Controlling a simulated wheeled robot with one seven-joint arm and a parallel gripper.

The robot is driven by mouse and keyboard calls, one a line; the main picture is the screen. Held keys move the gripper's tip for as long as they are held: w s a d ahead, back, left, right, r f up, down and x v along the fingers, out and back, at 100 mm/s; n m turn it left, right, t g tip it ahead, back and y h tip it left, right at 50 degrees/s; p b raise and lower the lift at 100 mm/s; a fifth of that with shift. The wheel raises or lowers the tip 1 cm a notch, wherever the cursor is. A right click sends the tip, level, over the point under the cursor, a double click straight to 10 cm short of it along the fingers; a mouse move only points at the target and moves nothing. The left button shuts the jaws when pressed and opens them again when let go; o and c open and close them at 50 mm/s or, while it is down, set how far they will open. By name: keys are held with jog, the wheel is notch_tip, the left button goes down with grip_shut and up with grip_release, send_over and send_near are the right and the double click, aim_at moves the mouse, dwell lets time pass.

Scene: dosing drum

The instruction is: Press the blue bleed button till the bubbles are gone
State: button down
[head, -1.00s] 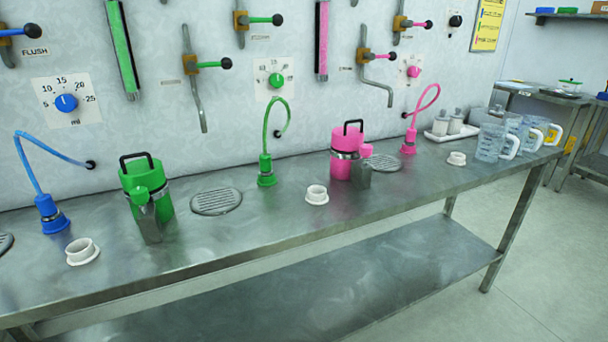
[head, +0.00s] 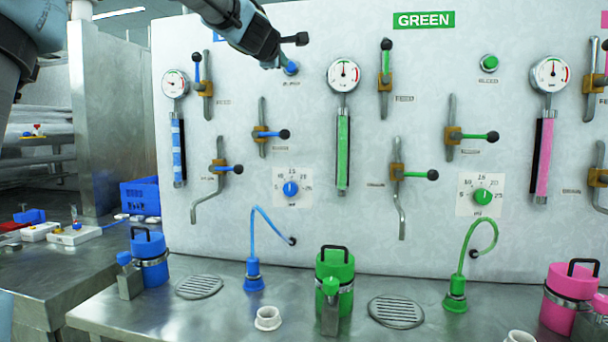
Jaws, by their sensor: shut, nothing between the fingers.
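The blue bleed button (head: 291,68) is a small round button on the upper part of the white panel. My gripper (head: 276,63) comes in from the upper left with its fingers shut and empty. Its tips are right beside the button and overlap its left edge; I cannot tell whether they touch it. The blue sight tube (head: 178,152) at the panel's left shows blue liquid broken by pale bands that look like bubbles. A round gauge (head: 175,84) sits above it.
A blue-handled lever (head: 270,134) and a blue dial (head: 291,189) sit below the button. The green gauge (head: 343,75) and green bleed button (head: 489,63) are to the right. Blue, green and pink canisters stand on the steel bench (head: 200,320).

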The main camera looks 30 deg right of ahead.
aim_at(290, 66)
jog(key=shift+w+d, duration=0.1)
dwell(0.6)
jog(key=shift+p+x, duration=0.65)
jog(key=shift+x, duration=0.95)
jog(key=shift+w+d, duration=0.15)
jog(key=shift+w+d, duration=0.2)
jog(key=shift+w, duration=0.1)
jog(key=shift+s, duration=0.1)
jog(key=shift+v, duration=0.8)
jog(key=shift+w+d, duration=0.3)
jog(key=shift+w, duration=0.05)
